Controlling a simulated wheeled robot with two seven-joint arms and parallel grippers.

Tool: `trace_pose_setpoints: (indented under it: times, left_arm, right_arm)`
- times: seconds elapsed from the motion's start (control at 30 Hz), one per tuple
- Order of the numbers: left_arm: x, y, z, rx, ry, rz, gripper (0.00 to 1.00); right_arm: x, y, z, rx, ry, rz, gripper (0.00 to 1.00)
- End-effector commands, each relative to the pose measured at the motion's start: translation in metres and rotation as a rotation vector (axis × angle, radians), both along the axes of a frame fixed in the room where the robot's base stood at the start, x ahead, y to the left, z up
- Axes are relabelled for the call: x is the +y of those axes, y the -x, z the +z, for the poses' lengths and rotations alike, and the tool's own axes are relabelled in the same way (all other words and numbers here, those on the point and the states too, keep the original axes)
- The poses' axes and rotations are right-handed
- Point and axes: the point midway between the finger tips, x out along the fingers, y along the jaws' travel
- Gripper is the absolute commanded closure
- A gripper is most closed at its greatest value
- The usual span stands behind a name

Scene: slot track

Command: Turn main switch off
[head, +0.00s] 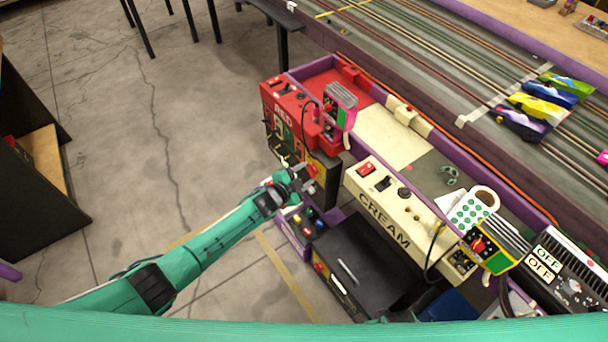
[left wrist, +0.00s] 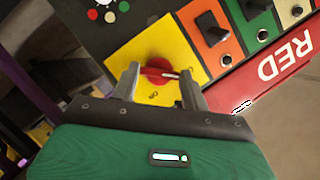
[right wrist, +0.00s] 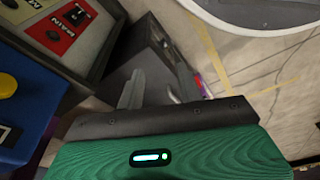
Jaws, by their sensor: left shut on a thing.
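The main switch is a red rotary knob (left wrist: 158,74) on a yellow square plate (left wrist: 146,48) on the front of the red control box (head: 283,98) marked RED. My left gripper (left wrist: 158,84) is shut on this knob, with one finger on each side of it. In the head view my left gripper (head: 305,180) is at the lower front of the red box and hides most of the knob. My right gripper (right wrist: 168,92) is open and empty, low beside a dark box; it does not show clearly in the head view.
Black toggle switches on orange, green and cream plates (left wrist: 257,33) sit beside the yellow plate. A cream control box (head: 385,213), a black box (head: 372,258) and hand controllers (head: 488,248) stand to the right. Clear concrete floor (head: 190,110) lies left.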

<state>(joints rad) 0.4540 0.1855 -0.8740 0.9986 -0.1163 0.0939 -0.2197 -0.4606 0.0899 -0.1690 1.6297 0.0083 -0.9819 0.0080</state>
Motion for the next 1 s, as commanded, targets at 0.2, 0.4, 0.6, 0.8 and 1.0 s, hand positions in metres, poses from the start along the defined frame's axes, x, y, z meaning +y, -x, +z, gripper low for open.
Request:
trace_pose_setpoints:
  times: [0.2, 0.4, 0.6, 0.8, 1.0]
  left_arm:
    - [0.001, 0.000, -0.001, 0.003, 0.000, 0.001, 0.35]
    - [0.000, 0.000, 0.000, 0.001, 0.000, 0.001, 0.33]
    - [0.003, 0.004, 0.001, 0.001, 0.000, 0.001, 0.33]
    - [0.018, 0.023, 0.008, 0.001, 0.000, 0.000, 0.33]
    - [0.042, 0.053, 0.018, 0.002, -0.001, 0.001, 0.33]
  right_arm:
    - [0.000, 0.000, 0.000, 0.000, 0.000, 0.000, 0.64]
    - [0.000, 0.000, 0.000, 0.000, 0.001, 0.000, 0.64]
    - [0.000, -0.001, 0.002, -0.003, 0.000, 0.000, 0.64]
    - [-0.002, 0.007, -0.016, 0.003, 0.003, 0.003, 0.64]
    - [-0.005, 0.013, -0.030, 0.003, 0.007, 0.005, 0.64]
